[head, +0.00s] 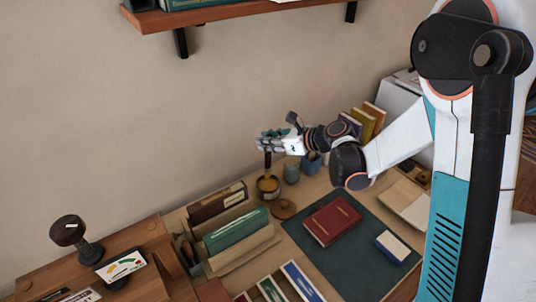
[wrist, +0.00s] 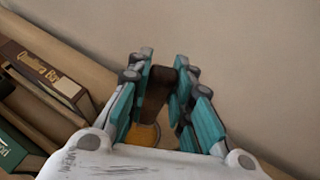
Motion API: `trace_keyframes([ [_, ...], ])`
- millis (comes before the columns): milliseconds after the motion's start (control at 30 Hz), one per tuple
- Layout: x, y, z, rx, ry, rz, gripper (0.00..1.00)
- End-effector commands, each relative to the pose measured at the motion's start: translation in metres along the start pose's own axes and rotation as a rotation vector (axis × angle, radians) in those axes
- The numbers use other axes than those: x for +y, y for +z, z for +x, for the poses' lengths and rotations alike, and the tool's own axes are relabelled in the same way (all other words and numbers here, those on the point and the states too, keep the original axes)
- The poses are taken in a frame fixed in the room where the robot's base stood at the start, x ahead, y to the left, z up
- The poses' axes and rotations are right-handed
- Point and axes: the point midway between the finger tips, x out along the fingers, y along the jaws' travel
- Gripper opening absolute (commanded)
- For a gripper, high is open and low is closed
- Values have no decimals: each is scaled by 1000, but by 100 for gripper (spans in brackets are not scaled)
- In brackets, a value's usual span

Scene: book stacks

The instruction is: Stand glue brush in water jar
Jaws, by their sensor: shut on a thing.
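My gripper (head: 264,143) is shut on the dark brown handle of the glue brush (head: 267,160). In the wrist view the handle (wrist: 157,90) stands between the teal fingers. The brush hangs roughly upright, its lower end at the mouth of a round pot with amber contents (head: 268,188); I cannot tell how deep the tip is. The amber contents show in the wrist view (wrist: 143,135) below the handle. A small blue-grey jar (head: 291,173) stands just right of the pot. Another blue vessel (head: 311,163) is further right, partly behind my arm. I cannot tell which holds water.
A round brown lid (head: 284,208) lies in front of the pot. Upright books (head: 235,232) stand to the left. A red book (head: 332,220) lies on the dark mat (head: 345,270). A wall shelf (head: 215,12) is above.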

Motion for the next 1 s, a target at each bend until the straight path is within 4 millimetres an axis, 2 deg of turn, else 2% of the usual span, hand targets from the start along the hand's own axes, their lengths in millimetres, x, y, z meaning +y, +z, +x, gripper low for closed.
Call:
trace_keyframes([
  [333, 0, -38, 18, 0, 0, 0, 0],
  [733, 0, -41, 20, 0, 0, 0, 0],
  [767, 0, -40, 20, 0, 0, 0, 27],
  [800, 0, -40, 19, 0, 0, 0, 36],
  [833, 0, -40, 19, 0, 0, 0, 40],
  [1000, 0, -40, 19, 0, 0, 0, 40],
])
